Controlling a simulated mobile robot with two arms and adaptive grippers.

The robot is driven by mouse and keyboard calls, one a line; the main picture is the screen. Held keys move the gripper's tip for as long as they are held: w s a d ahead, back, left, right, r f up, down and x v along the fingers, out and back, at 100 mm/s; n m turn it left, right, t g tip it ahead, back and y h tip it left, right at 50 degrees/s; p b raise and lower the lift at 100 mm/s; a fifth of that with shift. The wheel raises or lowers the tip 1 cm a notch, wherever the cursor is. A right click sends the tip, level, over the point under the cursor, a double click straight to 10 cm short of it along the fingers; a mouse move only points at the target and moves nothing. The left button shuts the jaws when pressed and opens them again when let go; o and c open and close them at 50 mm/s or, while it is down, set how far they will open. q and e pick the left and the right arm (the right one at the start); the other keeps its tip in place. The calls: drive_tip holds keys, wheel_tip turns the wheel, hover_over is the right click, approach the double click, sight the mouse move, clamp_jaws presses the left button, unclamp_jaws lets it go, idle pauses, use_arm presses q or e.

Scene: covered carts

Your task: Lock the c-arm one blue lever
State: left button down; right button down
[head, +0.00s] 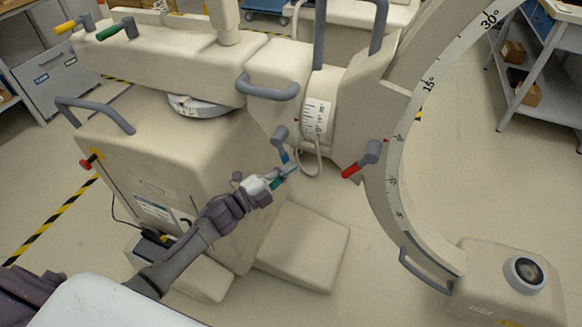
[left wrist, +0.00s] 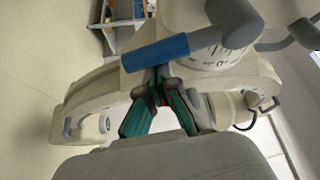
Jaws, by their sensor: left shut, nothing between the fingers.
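The C-arm (head: 404,150) stands at the right of its cream cart. Its blue lever (head: 285,157) hangs down from a grey hub (head: 280,135) beside the round scale. In the left wrist view the blue handle (left wrist: 155,52) lies across the upper middle, with its grey hub (left wrist: 234,22) to the right. My left gripper (head: 288,172) is shut and empty, just below the blue handle. In the left wrist view its green-padded fingers (left wrist: 159,80) come together right below the handle; I cannot tell whether they touch it. My right gripper is not in view.
A red lever (head: 352,171) sits right of the blue one, near the arc. A grey handle (head: 268,88) sticks out above, and a cable loop (head: 308,160) hangs close by. Green (head: 116,30) and yellow (head: 66,27) levers are at the upper left. Open floor lies under the arc.

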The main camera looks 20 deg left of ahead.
use_arm(q)
drive_tip(key=a+m+g+y+p, duration=0.3)
drive_tip(key=a+m+p, duration=0.3)
drive_tip(key=m+p, duration=0.1)
drive_tip(key=shift+w+a+m+g, duration=0.2)
drive_tip(key=shift+a+m+g, duration=0.1)
drive_tip(key=shift+a+m, duration=0.1)
drive_tip(key=shift+p, duration=0.3)
idle(0.4)
